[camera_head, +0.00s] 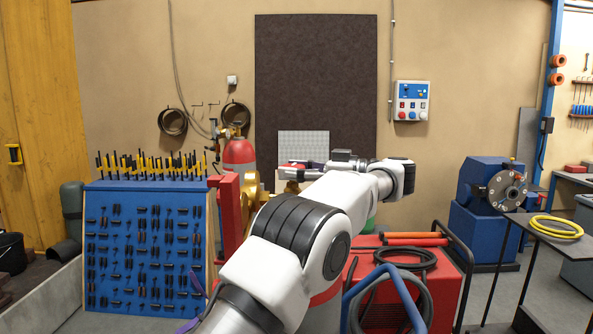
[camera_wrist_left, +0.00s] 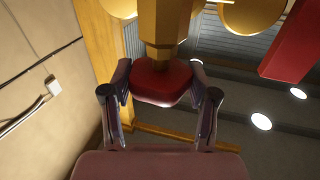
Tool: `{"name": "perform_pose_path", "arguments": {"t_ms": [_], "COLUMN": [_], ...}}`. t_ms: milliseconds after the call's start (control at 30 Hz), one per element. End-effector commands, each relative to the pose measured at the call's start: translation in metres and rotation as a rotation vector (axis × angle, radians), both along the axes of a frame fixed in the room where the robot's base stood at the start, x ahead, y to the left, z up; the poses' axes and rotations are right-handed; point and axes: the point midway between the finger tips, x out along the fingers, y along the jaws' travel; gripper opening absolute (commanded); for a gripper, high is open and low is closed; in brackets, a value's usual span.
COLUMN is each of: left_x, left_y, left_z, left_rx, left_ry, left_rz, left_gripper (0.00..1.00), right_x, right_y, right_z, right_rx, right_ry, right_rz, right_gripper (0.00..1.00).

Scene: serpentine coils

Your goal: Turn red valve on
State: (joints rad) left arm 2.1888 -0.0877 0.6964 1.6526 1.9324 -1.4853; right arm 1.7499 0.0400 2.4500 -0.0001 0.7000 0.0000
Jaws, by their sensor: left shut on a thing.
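The red valve knob (camera_wrist_left: 160,82) sits on a yellow brass-coloured stem (camera_wrist_left: 161,22) in the left wrist view. My left gripper (camera_wrist_left: 161,86) is shut on the knob, with one finger on each side of it. In the head view my left gripper (camera_head: 286,169) reaches toward the wall, in front of a pale grey panel. Two purple finger-like pieces (camera_head: 194,303) show at the lower left beside my left arm. They look like my right gripper, mostly hidden, and I cannot tell its opening.
A blue tool board (camera_head: 146,250) stands at the left. A red gas cylinder (camera_head: 238,155) is behind my arm. A red cart (camera_head: 440,290) with black hoses stands at the right, and a blue machine (camera_head: 485,212) stands beyond it. A control box (camera_head: 411,101) hangs on the wall.

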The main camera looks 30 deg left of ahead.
Motion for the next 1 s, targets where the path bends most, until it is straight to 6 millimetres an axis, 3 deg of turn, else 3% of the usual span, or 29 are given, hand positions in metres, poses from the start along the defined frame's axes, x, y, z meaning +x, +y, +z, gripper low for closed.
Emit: {"name": "perform_pose_path", "arguments": {"t_ms": [333, 367, 400, 433, 1000], "left_x": [0.0000, 0.0000, 0.0000, -0.0001, -0.0002], "left_y": [0.0011, 0.0011, 0.0011, 0.0010, 0.0002], "left_z": [-0.0038, -0.0038, -0.0036, -0.0033, 0.0001], "left_rx": [-0.005, -0.005, -0.005, -0.005, 0.000], "left_ry": [0.006, 0.006, 0.006, 0.005, 0.001], "left_rz": [0.007, 0.007, 0.007, 0.006, -0.005], "left_gripper": [0.24, 0.62, 0.76, 0.84, 0.84], "right_x": [0.0001, 0.0001, 0.0000, 0.0000, 0.0000], "right_y": [0.0000, 0.0000, 0.0000, 0.0000, 0.0000], "right_z": [-0.0007, -0.0006, -0.0007, -0.0006, 0.0000], "right_rx": [0.000, 0.000, 0.000, 0.000, 0.000], "right_ry": [0.000, 0.000, 0.000, 0.000, 0.000], "right_rz": [0.000, 0.000, 0.000, 0.000, 0.000], "right_gripper": [0.40, 0.40, 0.40, 0.40, 0.40]}}
